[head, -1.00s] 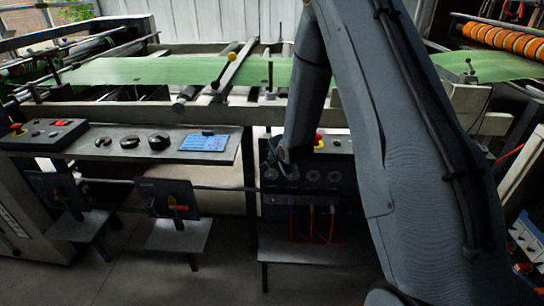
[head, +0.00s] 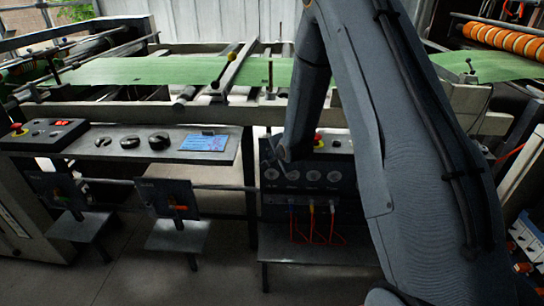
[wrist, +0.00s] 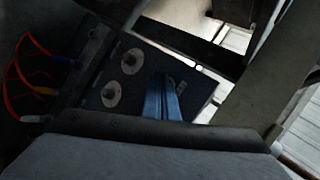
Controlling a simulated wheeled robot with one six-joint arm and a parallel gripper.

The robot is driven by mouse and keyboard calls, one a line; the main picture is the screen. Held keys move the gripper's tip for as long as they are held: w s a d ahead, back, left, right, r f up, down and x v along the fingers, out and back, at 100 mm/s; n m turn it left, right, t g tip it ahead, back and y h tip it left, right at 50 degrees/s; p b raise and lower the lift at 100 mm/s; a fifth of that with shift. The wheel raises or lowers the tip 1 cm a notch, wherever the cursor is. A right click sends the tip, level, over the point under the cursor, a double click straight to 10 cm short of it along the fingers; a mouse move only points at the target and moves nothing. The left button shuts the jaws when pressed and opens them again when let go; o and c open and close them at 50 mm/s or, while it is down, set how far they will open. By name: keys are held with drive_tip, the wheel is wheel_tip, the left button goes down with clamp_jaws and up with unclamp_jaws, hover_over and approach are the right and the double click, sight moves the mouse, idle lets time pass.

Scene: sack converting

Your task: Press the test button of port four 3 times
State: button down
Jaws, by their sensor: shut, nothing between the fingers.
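The dark port panel (head: 342,182) stands under the machine, with a row of round pale discs and several cables plugged in below them. I cannot read its labels or tell which port is number four. In the wrist view, two pale discs with dark knobs, an upper disc (wrist: 132,61) and a lower disc (wrist: 112,94), show on the panel face. My gripper (wrist: 167,83) is shut and empty, its blue-grey fingers over the panel beside the discs. Whether the fingertips touch the panel is unclear. My arm hides part of the panel in the head view.
Red cables (wrist: 20,72) with coloured plugs hang at the left of the wrist view. A red button (head: 318,137) tops the panel. Left of it is a shelf with black knobs (head: 130,142) and a blue sheet (head: 205,143). A small orange-handled box (head: 168,199) stands below.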

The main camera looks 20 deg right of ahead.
idle(0.4)
drive_tip(key=shift+s+a+p, duration=0.25)
drive_tip(key=shift+s+p, duration=0.15)
drive_tip(key=shift+s, duration=0.35)
drive_tip(key=s, duration=0.1)
drive_tip(key=s+a+p, duration=0.1)
drive_tip(key=s, duration=0.2)
drive_tip(key=shift+s+a+p, duration=0.3)
drive_tip(key=shift+s+p, duration=0.05)
drive_tip(key=shift+p, duration=0.05)
idle(2.3)
